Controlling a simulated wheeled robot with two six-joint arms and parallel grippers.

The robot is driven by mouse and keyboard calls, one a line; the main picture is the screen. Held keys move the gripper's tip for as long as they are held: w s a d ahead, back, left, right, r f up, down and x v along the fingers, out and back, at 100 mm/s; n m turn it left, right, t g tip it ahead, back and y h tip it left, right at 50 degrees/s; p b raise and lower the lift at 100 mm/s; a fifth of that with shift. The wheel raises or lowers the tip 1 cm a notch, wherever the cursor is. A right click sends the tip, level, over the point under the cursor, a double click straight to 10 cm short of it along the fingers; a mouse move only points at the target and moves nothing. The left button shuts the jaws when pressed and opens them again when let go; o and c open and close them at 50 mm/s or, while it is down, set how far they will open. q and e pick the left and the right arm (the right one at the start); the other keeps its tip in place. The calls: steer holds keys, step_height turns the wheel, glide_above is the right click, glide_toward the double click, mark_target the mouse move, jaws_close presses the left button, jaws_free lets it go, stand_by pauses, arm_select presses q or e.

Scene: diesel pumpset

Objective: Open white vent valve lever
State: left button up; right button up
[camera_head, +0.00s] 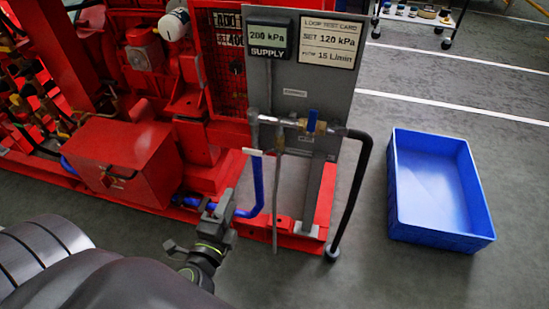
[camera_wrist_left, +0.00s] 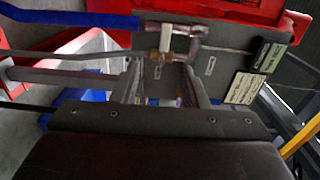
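The white vent valve lever (camera_head: 252,152) sticks out sideways at the lower left of the pipework on the grey panel. In the left wrist view the white lever (camera_wrist_left: 166,38) shows beside a brass valve body (camera_wrist_left: 158,58), beyond my fingertips. My left gripper (camera_head: 224,203) is in front of the panel, below and left of the lever, apart from it. In the left wrist view the left gripper's two fingers (camera_wrist_left: 163,82) stand apart with nothing held between them. My right gripper is not in view.
A blue-handled valve (camera_head: 312,122) sits on the pipe right of the vent valve. A blue hose (camera_head: 258,185) and a black hose (camera_head: 355,190) hang near the panel (camera_head: 345,85). A red box (camera_head: 120,160) stands left. A blue bin (camera_head: 440,235) is on the floor right.

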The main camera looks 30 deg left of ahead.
mark_target(251, 153)
arm_select(q)
steer(key=p+x, duration=0.1)
steer(key=x, duration=0.4)
steer(key=p+x, duration=0.1)
steer(key=x, duration=0.5)
steer(key=r+p+x, duration=0.1)
steer(key=p+x, duration=0.1)
steer(key=x, duration=0.4)
steer(key=shift+w+a, duration=0.1)
steer(key=shift+w, duration=0.15)
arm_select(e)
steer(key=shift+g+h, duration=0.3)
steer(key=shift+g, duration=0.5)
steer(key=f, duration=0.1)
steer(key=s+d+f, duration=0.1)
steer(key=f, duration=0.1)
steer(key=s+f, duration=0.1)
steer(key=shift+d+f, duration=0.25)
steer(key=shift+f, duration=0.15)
arm_select(q)
jaws_close()
